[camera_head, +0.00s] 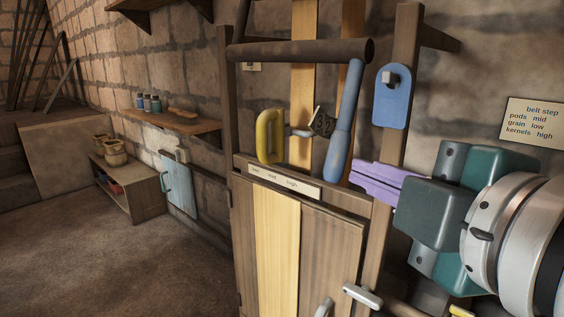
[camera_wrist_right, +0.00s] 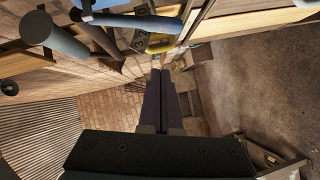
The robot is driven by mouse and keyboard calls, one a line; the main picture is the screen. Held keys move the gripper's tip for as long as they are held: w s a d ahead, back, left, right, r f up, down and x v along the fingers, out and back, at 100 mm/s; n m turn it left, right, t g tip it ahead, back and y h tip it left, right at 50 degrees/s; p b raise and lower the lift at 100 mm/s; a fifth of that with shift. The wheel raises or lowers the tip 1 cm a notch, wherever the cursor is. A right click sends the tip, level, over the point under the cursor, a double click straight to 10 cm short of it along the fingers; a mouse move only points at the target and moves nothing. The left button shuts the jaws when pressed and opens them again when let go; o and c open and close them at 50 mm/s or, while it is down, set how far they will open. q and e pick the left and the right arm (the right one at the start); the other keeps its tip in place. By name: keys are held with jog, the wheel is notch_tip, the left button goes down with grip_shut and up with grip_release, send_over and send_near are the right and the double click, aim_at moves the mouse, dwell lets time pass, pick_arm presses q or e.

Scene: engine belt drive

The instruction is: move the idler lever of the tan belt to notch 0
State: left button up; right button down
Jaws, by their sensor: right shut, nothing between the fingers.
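A tan belt strip (camera_head: 303,75) runs vertically behind the dark roller bar; a similar strip shows lower, in the cabinet front (camera_head: 277,240). A blue handle (camera_head: 343,125) hangs tilted below the bar's right end. A yellow loop handle (camera_head: 270,135) with a metal rod and dark block is left of it. I cannot tell for sure which is the idler lever, and no notch numbered 0 is readable. My right gripper (camera_head: 356,176), with purple fingers, is shut and empty, its tips close to the blue handle's lower end; contact is unclear. In the right wrist view, the closed fingers (camera_wrist_right: 160,76) point towards the yellow handle (camera_wrist_right: 160,45).
A label strip (camera_head: 283,180) reading mid and high is on the ledge. A sign (camera_head: 532,120) lists belt steps. A blue plate with a knob (camera_head: 391,97) is on the post. The dark bar (camera_head: 300,50) crosses above. Floor (camera_head: 110,245) is open at left.

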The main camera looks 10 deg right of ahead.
send_near(339, 159)
jog(key=w+a, duration=0.4)
jog(key=a, duration=0.1)
jog(key=shift+w+d+b, duration=0.3)
jog(key=shift+w+d, duration=0.6)
jog(key=shift+w+d+f, duration=0.3)
jog(key=shift+w+d, duration=0.15)
jog(key=shift+w, duration=0.1)
pick_arm(q)
jog(key=shift+s+a+f, duration=0.2)
jog(key=shift+a+f, duration=0.1)
jog(key=shift+f, duration=0.05)
